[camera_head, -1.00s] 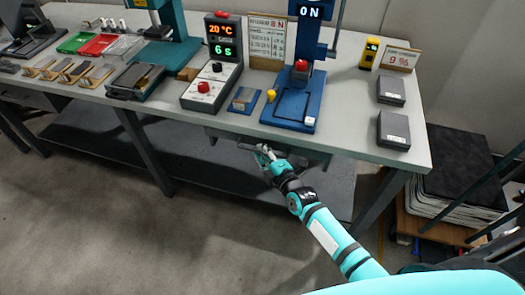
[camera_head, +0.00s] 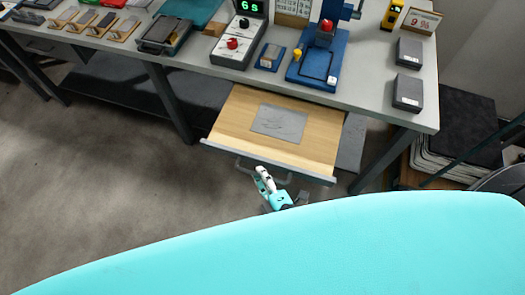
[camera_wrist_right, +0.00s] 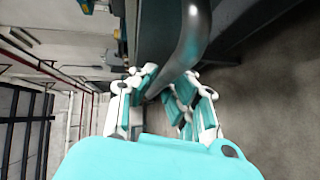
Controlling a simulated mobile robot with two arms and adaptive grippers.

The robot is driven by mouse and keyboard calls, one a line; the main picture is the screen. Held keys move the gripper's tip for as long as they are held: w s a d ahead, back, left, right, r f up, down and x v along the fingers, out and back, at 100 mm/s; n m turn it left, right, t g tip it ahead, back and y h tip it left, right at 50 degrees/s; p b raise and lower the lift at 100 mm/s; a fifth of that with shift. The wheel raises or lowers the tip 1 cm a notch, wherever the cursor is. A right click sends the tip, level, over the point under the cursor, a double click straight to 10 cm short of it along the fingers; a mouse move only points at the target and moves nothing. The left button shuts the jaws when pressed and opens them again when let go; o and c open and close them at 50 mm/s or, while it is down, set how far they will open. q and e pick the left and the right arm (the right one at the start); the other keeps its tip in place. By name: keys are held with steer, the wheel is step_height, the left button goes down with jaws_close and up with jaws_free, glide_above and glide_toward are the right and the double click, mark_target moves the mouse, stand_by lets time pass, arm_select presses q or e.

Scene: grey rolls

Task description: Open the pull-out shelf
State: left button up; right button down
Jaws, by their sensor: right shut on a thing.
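The pull-out shelf (camera_head: 235,120) is a light wooden board with a grey front edge, standing far out from under the workbench. A grey sheet (camera_head: 280,122) lies flat on it. My teal body hides part of the right arm. My left gripper is not in view.
The grey workbench (camera_head: 375,85) carries a blue press (camera_head: 318,65), a control box (camera_head: 235,45) and two dark grey blocks (camera_head: 408,90) at the right. Dark table legs (camera_head: 168,100) stand at the sides. A stack of dark sheets (camera_head: 455,125) is at the right. The floor at left is clear.

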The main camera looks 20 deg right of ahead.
steer(key=shift+s+a+r, duration=0.2)
steer(key=shift+s+a, duration=0.7)
steer(key=shift+s, duration=0.25)
steer(key=c, duration=1.7)
jaws_free()
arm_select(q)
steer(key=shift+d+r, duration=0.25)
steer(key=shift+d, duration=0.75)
arm_select(e)
steer(key=shift+o, duration=0.3)
steer(key=shift+s, duration=0.1)
steer(key=shift+f, duration=0.1)
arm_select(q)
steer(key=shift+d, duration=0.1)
arm_select(e)
steer(key=v, duration=1.2)
steer(key=shift+f, duration=0.1)
